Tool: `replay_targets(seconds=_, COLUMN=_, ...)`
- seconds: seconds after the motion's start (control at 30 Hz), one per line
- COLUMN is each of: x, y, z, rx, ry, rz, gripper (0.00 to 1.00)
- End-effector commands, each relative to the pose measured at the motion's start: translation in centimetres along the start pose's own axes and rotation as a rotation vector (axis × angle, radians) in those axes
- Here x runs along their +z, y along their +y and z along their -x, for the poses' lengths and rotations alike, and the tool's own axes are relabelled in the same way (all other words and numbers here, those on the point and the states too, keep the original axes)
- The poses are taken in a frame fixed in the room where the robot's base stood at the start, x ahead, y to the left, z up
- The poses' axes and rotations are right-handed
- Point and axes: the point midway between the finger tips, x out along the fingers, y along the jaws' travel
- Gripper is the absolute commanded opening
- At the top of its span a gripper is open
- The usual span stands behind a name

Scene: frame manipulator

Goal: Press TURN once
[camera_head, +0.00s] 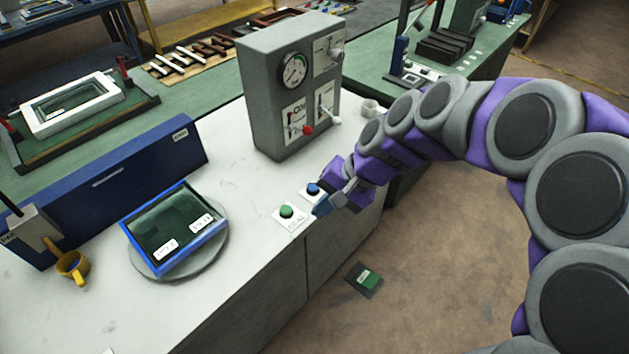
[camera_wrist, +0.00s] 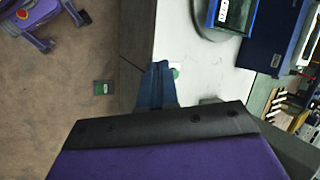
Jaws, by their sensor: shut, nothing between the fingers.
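Two push buttons on white plates sit near the table's front edge in the head view, a green button (camera_head: 287,211) and a blue button (camera_head: 313,188). Their labels are too small to read, so I cannot tell which is TURN. My gripper (camera_head: 321,208) is shut and empty, its blue fingertips just right of the green button and just below the blue one. I cannot tell whether it touches either plate. In the wrist view my gripper (camera_wrist: 158,70) points at the table edge, with a bit of green (camera_wrist: 176,72) beside its tips. The blue button is not visible there.
A grey box (camera_head: 270,95) with a gauge and levers stands behind the buttons. A blue-framed panel (camera_head: 175,228) lies on a round grey turntable (camera_head: 205,262) to the left. The floor in front is open, with a green-black item (camera_head: 364,280).

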Motion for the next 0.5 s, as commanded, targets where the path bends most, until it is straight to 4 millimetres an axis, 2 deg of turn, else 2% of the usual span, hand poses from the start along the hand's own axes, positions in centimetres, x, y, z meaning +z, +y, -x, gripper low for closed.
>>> replay_targets(seconds=0.03, x=-1.5, y=-1.8, z=-0.8, rx=-0.038, ry=-0.008, rz=-0.045, gripper=0.0)
replay_targets(seconds=0.1, x=-3.9, y=-4.0, z=-2.0, rx=-0.089, ry=-0.002, rz=-0.115, gripper=0.0)
replay_targets(seconds=0.23, x=-8.5, y=-6.9, z=-4.2, rx=-0.176, ry=0.009, rz=-0.265, gripper=0.0)
replay_targets(seconds=0.37, x=-13.7, y=-8.0, z=-6.3, rx=-0.254, ry=0.031, rz=-0.431, gripper=0.0)
replay_targets(seconds=0.5, x=-19.1, y=-7.0, z=-8.0, rx=-0.323, ry=0.064, rz=-0.608, gripper=0.0)
